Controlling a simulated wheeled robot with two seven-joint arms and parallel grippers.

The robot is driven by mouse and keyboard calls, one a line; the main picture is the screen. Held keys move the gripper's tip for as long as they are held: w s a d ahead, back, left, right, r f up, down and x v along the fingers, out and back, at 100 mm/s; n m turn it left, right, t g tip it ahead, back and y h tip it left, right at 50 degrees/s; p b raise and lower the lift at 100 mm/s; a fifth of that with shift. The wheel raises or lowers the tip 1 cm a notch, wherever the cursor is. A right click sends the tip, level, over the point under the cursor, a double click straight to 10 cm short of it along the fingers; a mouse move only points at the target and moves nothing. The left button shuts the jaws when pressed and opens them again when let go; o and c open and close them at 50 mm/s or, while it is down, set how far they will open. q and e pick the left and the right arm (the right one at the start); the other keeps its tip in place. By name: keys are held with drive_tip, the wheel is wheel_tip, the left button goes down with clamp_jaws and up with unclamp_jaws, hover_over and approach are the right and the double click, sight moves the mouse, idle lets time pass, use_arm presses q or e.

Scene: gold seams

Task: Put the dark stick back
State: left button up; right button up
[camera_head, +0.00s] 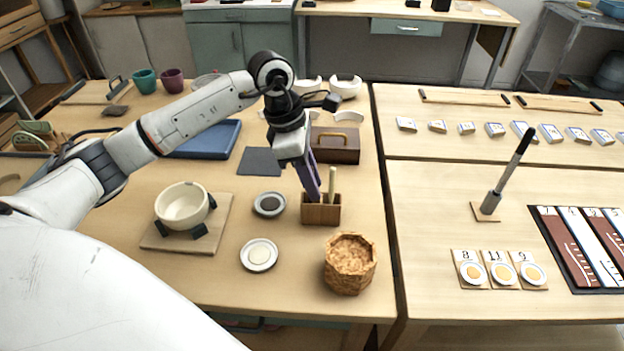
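The dark purple stick (312,184) slants down from my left gripper (304,162) to a small wooden holder (320,214). The gripper appears shut on the stick's upper part, above the holder. The stick's lower end is at the holder's left side, and its tip is hidden, so I cannot tell how deep it sits. A pale stick (332,182) stands upright in the holder's right side. My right gripper is not in view.
A woven-looking brown pot (350,264) stands in front of the holder. Two small dishes (270,204) (259,254) lie to its left, with a cream bowl (182,206) on a board beyond. A brown box (335,150) stands behind. The right-hand table holds a slanted rod (507,172).

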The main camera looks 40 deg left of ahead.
use_arm(q)
drive_tip(key=shift+o, duration=0.4)
drive_tip(key=shift+r, duration=0.1)
drive_tip(key=shift+r, duration=0.2)
drive_tip(key=v, duration=1.1)
drive_tip(key=shift+r+b, duration=0.35)
drive_tip(key=shift+b, duration=0.1)
drive_tip(key=shift+s, duration=0.1)
